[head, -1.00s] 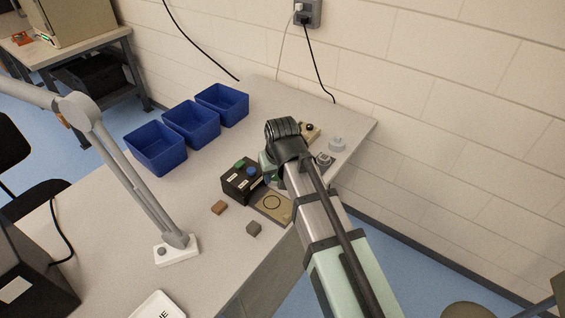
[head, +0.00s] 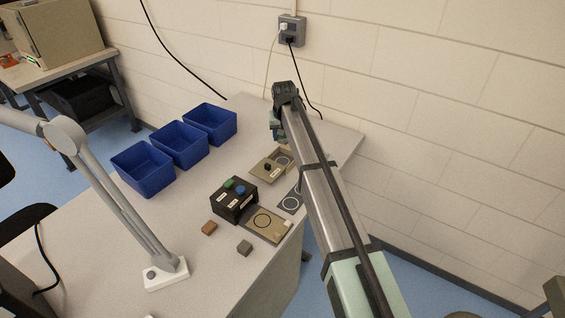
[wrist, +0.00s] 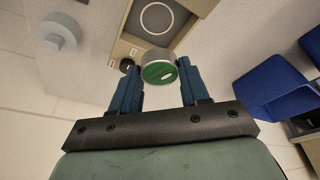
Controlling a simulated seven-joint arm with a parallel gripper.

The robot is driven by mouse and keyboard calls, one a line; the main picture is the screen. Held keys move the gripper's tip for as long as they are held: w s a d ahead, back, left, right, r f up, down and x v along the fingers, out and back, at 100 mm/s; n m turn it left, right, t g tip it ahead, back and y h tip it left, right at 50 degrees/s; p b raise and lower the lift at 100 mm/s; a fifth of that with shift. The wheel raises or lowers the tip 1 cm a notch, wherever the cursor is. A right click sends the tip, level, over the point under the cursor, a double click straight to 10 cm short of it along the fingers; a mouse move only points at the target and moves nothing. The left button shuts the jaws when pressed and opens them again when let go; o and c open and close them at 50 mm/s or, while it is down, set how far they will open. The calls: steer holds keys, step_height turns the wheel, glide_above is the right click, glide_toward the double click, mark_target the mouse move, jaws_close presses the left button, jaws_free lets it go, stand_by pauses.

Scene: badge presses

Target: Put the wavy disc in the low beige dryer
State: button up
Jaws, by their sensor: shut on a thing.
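My gripper (head: 278,132) is raised above the far end of the table, near the wall. In the wrist view its two blue fingers are shut on a round disc (wrist: 158,72) with a grey side and a green face bearing a small white mark. I cannot tell whether the mark is wavy. A low beige unit (head: 259,173) with a black knob and a ringed circle sits on the table below and in front of the gripper. In the wrist view the beige unit (wrist: 124,48) lies beyond the disc, its circle clear. The disc is apart from it.
A black box (head: 233,206) with green and blue tops adjoins a beige plate (head: 280,238) with a circle. Brown (head: 209,228) and grey (head: 244,248) blocks lie in front. Blue bins (head: 143,170) stand left. A grey round knobbed piece (wrist: 60,35) shows in the wrist view.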

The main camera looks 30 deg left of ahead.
mark_target(282, 161)
steer(key=shift+f, duration=5)
steer(key=shift+f, duration=0.1)
steer(key=o, duration=0.8)
steer(key=v, duration=1.2)
